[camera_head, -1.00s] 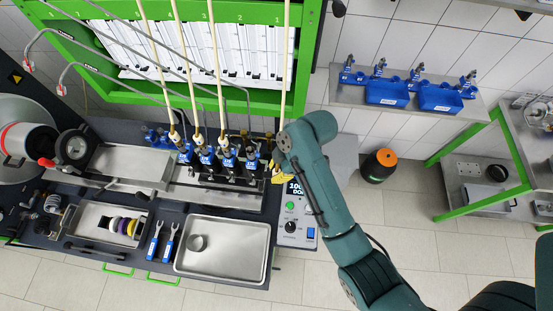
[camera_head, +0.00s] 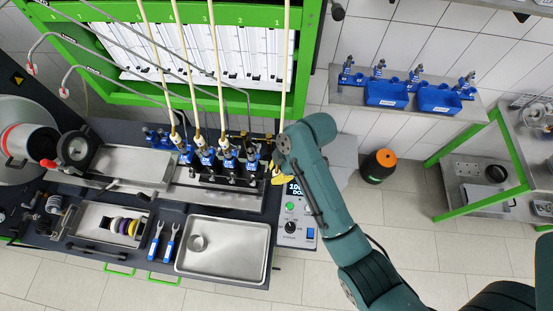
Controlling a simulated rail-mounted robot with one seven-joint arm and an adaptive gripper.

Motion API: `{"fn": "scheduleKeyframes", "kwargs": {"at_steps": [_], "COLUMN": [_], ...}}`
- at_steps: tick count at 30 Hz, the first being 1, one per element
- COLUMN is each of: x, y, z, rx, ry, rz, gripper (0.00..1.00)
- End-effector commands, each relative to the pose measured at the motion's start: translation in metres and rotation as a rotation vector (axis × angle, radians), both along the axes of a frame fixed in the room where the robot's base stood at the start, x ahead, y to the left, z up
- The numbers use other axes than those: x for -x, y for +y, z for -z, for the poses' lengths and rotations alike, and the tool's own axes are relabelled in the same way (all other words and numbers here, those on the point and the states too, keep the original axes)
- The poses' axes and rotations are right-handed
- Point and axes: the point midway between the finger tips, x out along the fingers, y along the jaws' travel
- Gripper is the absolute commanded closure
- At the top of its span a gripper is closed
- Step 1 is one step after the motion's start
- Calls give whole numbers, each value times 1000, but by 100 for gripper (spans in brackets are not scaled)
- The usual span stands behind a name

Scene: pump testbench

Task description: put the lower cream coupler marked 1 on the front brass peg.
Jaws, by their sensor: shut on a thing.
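My gripper (camera_head: 277,174) with yellow fingers is at the right end of the row of blue pump units, just above the control box. It is shut, and most of it is hidden by my own arm. The rightmost cream hose (camera_head: 285,75) hangs straight down to it and passes out of sight behind my arm. The cream coupler marked 1 appears to be in the jaws at the hose's lower end, but its outline and mark cannot be made out. The front brass peg cannot be made out in this view.
Several blue pump units (camera_head: 229,158) stand close on the left, with other cream hoses (camera_head: 216,75) and grey tubes (camera_head: 247,103) above them. The control box (camera_head: 296,228) is just below my gripper. A steel tray (camera_head: 225,258) lies at the bench front. The green rack (camera_head: 200,98) stands behind.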

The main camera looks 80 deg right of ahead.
Motion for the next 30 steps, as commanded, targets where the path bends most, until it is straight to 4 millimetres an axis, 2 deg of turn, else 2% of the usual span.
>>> {"fn": "scheduleKeyframes", "kwargs": {"at_steps": [12,30], "x": [-1,-1], "y": [-2,-2], "z": [8,7], "rx": [-64,-63], "ry": [29,29], "rz": [2,1], "gripper": [100,100]}}
